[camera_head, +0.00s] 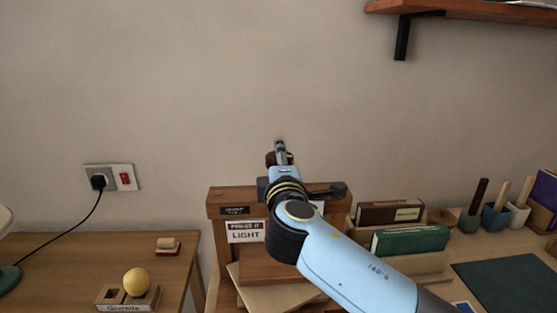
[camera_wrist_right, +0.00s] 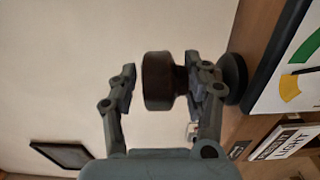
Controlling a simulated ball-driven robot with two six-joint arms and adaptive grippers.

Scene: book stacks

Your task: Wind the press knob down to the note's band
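The press (camera_head: 224,205) is a wooden frame at lower centre in the head view. A note (camera_head: 245,232) on it reads "PRESS IT LIGHT"; it also shows in the right wrist view (camera_wrist_right: 285,143). The dark round press knob (camera_wrist_right: 157,80) stands between the fingers of my right gripper (camera_wrist_right: 161,82); a bit of it shows in the head view (camera_head: 270,159). A small gap shows at the left finger; the right finger overlaps the knob's edge, and I cannot tell if it touches. A white gauge panel (camera_wrist_right: 273,92) has green and yellow bands. My left gripper is not in view.
Books, brown (camera_head: 388,213) and green (camera_head: 411,239), stand right of the press, with pen cups (camera_head: 469,220) beyond. A shelf (camera_head: 470,11) hangs upper right. My right arm hides part of the press.

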